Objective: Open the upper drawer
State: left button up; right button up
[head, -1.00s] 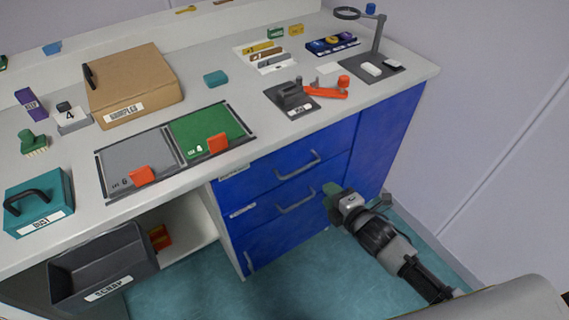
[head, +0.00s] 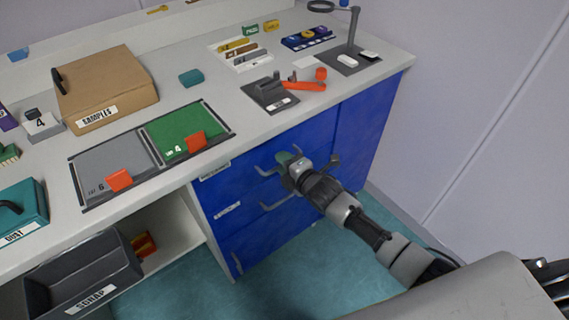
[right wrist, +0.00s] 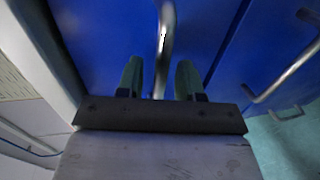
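The upper drawer (head: 232,178) is the top blue front under the counter. It looks shut, flush with the fronts below. Its metal bar handle (head: 266,168) is partly hidden behind my right gripper (head: 284,158). In the right wrist view, the handle (right wrist: 166,40) runs between the two green fingertips of my right gripper (right wrist: 160,75). The fingers are open, one on each side of the bar, with visible gaps. I see no clear contact. My left gripper is not in view.
A second drawer handle (head: 280,202) is just below; it also shows in the right wrist view (right wrist: 285,75). The counter (head: 215,170) overhangs above the drawers. A grey scrap bin (head: 85,275) is at lower left. Teal floor (head: 300,270) in front is clear.

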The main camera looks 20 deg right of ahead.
grip_shut()
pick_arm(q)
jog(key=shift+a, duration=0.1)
pick_arm(e)
jog(key=shift+s, duration=0.1)
